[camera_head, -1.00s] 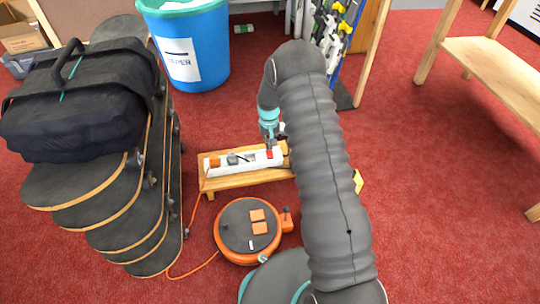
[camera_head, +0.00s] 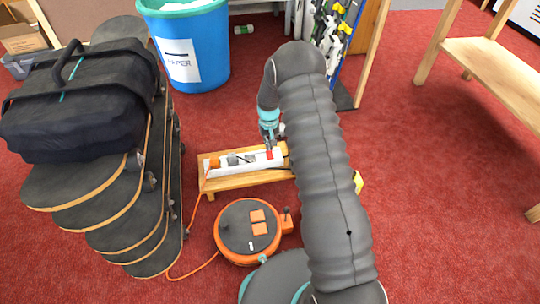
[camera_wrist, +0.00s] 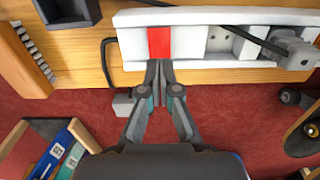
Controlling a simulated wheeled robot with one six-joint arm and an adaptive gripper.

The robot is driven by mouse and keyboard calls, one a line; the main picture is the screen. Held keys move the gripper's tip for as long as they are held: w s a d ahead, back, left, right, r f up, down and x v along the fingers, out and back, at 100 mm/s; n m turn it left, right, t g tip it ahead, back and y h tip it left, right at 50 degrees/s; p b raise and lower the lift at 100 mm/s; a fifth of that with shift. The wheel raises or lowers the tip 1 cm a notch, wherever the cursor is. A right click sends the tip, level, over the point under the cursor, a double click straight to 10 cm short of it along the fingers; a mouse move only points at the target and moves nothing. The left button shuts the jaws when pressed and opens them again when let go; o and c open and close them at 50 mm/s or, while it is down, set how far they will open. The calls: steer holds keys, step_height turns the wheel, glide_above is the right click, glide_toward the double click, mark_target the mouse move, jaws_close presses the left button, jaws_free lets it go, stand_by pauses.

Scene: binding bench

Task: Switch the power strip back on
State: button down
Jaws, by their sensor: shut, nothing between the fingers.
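The white power strip (camera_head: 222,166) lies on a low wooden bench (camera_head: 235,182). Its red switch (camera_wrist: 159,43) is near one end and shows as a small red patch in the head view (camera_head: 269,155). My gripper (camera_wrist: 159,68) is shut and empty. In the wrist view its fingertips are at the lower edge of the red switch; I cannot tell whether they touch it. In the head view my gripper (camera_head: 270,146) is right above the switch end of the strip. Whether the switch is on or off cannot be told.
An orange cable reel (camera_head: 248,231) stands in front of the bench, its cord running to the strip. A stack of skateboards (camera_head: 95,215) with a black bag (camera_head: 80,100) stands on the left. A blue paper bin (camera_head: 190,45) is behind.

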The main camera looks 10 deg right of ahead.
mark_target(269, 152)
steer(key=shift+f+b, duration=0.85)
steer(key=shift+f, duration=0.45)
stand_by(0.9)
steer(key=shift+r, duration=0.2)
steer(key=shift+r+p, duration=1.75)
steer(key=shift+r, duration=1.65)
steer(key=s+f+g, duration=0.1)
steer(key=s+g, duration=0.1)
steer(key=s, duration=0.4)
steer(key=s+r+t+p, duration=0.1)
steer(key=s+r+t, duration=0.1)
steer(key=s+r, duration=0.9)
steer(key=s+r+t+p, duration=0.2)
steer(key=s+r, duration=0.9)
steer(key=r, duration=0.7)
steer(key=s+r+t+p, duration=0.2)
steer(key=s+r+t, duration=0.1)
steer(key=s+r, duration=0.8)
steer(key=shift+s+r+t, duration=0.25)
steer(key=shift+r+t, duration=0.05)
steer(key=shift+r, duration=2)
